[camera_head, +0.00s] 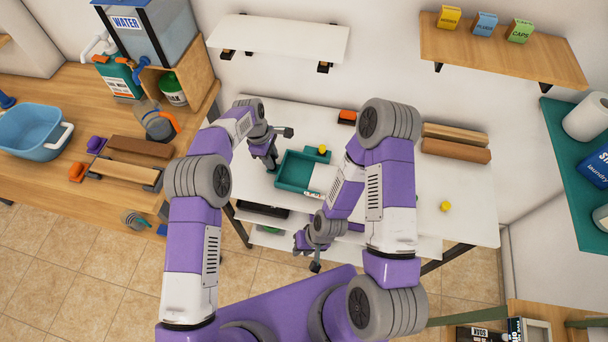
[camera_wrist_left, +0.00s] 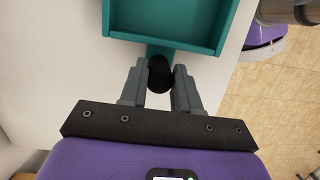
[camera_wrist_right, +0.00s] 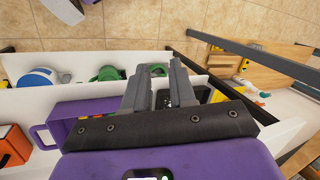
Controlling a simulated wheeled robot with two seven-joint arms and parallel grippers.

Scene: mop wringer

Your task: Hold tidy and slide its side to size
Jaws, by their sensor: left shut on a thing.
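The tidy is a teal open tray (camera_head: 291,172) on the white table, with a white panel (camera_head: 323,179) at its right end. In the left wrist view its teal wall (camera_wrist_left: 205,42) lies just beyond my left gripper. My left gripper (camera_wrist_left: 160,75) is shut on a dark round knob (camera_wrist_left: 160,69) at the end of a teal stem on the tidy. In the head view my left gripper (camera_head: 272,163) is at the tray's left end. My right gripper (camera_wrist_right: 160,68) is parted and empty, below the table's front edge. My right forearm hides part of the tidy's right side.
An orange-topped block (camera_head: 346,117) stands behind.

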